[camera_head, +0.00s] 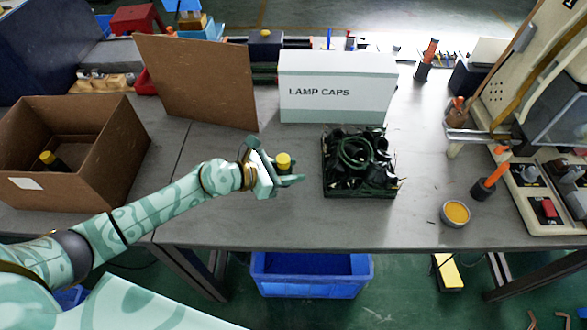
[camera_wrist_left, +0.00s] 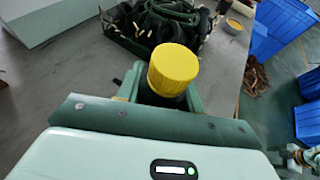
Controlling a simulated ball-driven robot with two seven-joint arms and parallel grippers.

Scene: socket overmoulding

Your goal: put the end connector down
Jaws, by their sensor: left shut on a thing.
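The end connector (camera_head: 284,161) has a yellow cap and a dark body. It is held in my left gripper (camera_head: 287,178), which is shut on it, to the left of the tray of cables. In the left wrist view the yellow cap (camera_wrist_left: 173,68) stands up between the fingers, and the dark lower part is mostly hidden. Another yellow-capped connector (camera_head: 50,160) is inside the brown cardboard box (camera_head: 116,143) at the left.
A black tray (camera_head: 362,191) of dark green cables lies right of my left gripper. A white LAMP CAPS box (camera_head: 338,88) stands behind it. A brown board (camera_head: 197,80) leans at the back left. A small yellow-filled cup (camera_head: 455,213) and a machine (camera_head: 545,180) are at the right.

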